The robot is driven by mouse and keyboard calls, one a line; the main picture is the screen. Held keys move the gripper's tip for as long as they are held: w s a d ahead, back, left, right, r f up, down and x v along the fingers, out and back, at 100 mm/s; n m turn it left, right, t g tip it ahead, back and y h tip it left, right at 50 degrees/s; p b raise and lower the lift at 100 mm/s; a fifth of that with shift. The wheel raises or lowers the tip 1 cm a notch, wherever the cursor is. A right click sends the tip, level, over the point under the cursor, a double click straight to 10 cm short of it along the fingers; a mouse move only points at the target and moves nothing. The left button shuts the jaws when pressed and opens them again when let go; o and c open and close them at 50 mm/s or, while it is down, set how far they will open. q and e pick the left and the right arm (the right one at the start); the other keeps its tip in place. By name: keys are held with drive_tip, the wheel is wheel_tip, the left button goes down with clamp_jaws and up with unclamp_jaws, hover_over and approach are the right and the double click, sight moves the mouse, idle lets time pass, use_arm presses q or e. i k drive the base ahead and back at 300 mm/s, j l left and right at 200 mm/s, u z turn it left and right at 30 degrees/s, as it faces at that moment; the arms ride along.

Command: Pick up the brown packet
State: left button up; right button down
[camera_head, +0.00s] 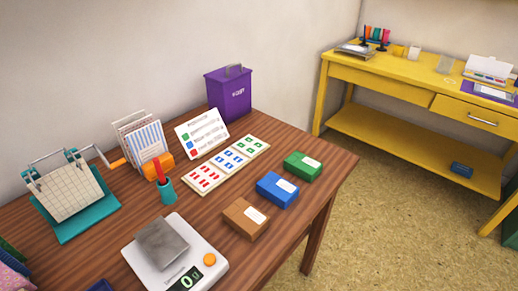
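The brown packet (239,222) lies flat on the wooden table, near its front edge, with a white label on its top. It stands between the kitchen-style scale at its lower left and a blue packet (271,193) at its upper right, apart from both. A green packet (299,168) lies beyond the blue one. Neither of my grippers is in the head view.
The white scale (205,251) bears a grey block (163,246). Behind the packets are a stamped card (208,160), a sign (200,128) and a purple bin (231,97). A teal cup (170,197) stands left. Open floor (380,205) separates a yellow desk (403,69).

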sight(250, 222)
drive_tip(key=i+l+u, duration=0.15)
drive_tip(key=i+u, duration=0.25)
drive_tip(key=i+l+u, duration=0.15)
drive_tip(key=u, duration=0.3)
drive_tip(key=l, duration=0.1)
